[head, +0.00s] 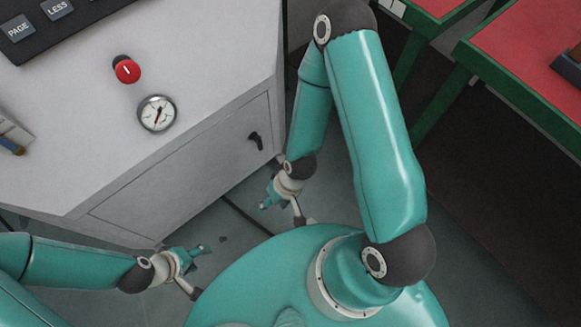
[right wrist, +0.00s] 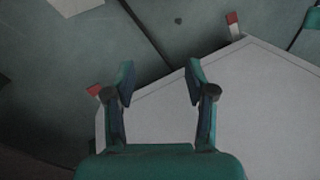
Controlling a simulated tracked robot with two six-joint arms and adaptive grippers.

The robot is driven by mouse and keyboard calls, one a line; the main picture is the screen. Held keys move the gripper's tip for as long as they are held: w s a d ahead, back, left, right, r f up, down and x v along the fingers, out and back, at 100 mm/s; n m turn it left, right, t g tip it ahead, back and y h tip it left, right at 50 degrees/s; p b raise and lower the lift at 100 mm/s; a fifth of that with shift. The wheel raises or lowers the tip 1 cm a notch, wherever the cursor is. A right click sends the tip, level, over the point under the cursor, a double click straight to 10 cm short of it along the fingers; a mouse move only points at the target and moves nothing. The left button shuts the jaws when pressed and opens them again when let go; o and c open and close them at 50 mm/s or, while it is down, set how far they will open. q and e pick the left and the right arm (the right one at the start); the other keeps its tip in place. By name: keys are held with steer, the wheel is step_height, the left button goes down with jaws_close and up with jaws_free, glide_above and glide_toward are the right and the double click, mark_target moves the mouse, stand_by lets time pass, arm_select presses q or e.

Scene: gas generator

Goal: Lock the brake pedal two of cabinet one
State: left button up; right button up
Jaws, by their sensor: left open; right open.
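The light grey cabinet (head: 215,75) fills the upper left of the head view. The right wrist view shows a pale panel (right wrist: 235,110) with two small red-tipped pieces, one at its upper corner (right wrist: 233,20) and one at its left corner (right wrist: 94,91). They look like brake pedals; I cannot tell which is number two. My right gripper (head: 282,208) is open and empty near the cabinet's lower front; in its wrist view the fingers (right wrist: 159,82) stand apart over the panel's edge. My left gripper (head: 197,270) is open and empty, low in front of the cabinet.
The cabinet carries a red knob (head: 127,70), a round gauge (head: 157,113) and a black door handle (head: 257,141). Green-framed tables with red tops (head: 530,70) stand at the right. Grey floor (head: 225,220) shows between my grippers, with a small dark spot on it.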

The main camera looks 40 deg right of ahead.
steer(key=w+d+f+m+b, duration=0.1)
steer(key=w+f+b, duration=0.2)
steer(key=f+b, duration=0.35)
steer(key=w+d+f+m+b, duration=0.2)
steer(key=w+f+b, duration=0.15)
steer(key=f, duration=0.55)
steer(key=w+d+r+m+g+b, duration=0.1)
steer(key=w+d+m, duration=0.55)
steer(key=d, duration=0.45)
steer(key=w+d+m, duration=0.6)
steer(key=w+d, duration=0.1)
steer(key=d, duration=0.4)
steer(key=b, duration=0.6)
glide_toward(281, 158)
steer(key=shift+n+y, duration=0.25)
steer(key=shift+y, duration=0.05)
steer(key=s+f, duration=0.1)
steer(key=f, duration=0.1)
steer(key=s+a+f, duration=0.1)
steer(key=s+f, duration=0.1)
steer(key=s+a+f, duration=0.1)
steer(key=f, duration=0.1)
steer(key=shift+s+f, duration=0.25)
steer(key=shift+f, duration=0.05)
arm_select(q)
step_height(281, 158, down, 20)
steer(key=shift+r, duration=0.15)
arm_select(e)
jaws_close()
